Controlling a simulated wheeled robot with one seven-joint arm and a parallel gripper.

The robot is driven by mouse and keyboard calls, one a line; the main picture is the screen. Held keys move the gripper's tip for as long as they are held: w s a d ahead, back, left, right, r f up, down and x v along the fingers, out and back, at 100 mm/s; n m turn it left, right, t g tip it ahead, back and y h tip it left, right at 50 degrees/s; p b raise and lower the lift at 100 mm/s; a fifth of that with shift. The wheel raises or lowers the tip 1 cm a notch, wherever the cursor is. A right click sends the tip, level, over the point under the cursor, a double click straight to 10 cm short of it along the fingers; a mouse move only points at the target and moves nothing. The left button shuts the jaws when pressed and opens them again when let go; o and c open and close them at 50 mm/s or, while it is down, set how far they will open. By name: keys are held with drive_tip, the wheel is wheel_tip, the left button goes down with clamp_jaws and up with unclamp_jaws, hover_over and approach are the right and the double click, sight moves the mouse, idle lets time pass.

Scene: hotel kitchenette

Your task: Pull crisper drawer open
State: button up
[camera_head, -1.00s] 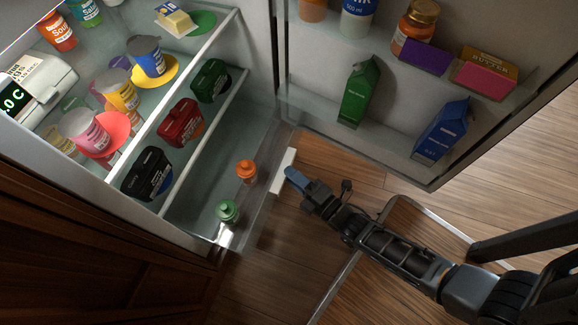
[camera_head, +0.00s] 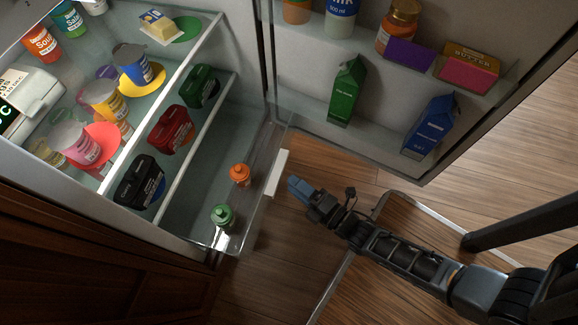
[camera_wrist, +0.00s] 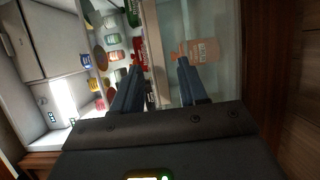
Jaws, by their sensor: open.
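The crisper drawer (camera_head: 259,204) is the clear bin at the bottom of the open fridge, with its front standing out past the shelf edges. Its white bar handle (camera_head: 277,172) is on the front face. An orange-capped bottle (camera_head: 240,174) and a green-capped bottle (camera_head: 222,215) are in the drawer. My gripper (camera_head: 293,185) is just right of the handle, with a small gap between them in the head view. In the wrist view, its two blue-grey fingers (camera_wrist: 158,78) are apart, with nothing clearly held between them.
The fridge door (camera_head: 385,160) stands open at the upper right, with cartons and jars on its shelves. Black, red and green tubs sit on the shelf (camera_head: 203,125) above the drawer. Wooden cabinet (camera_head: 90,255) is at lower left.

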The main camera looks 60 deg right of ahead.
drive_tip(key=shift+s+a, duration=0.15)
drive_tip(key=shift+s, duration=1.95)
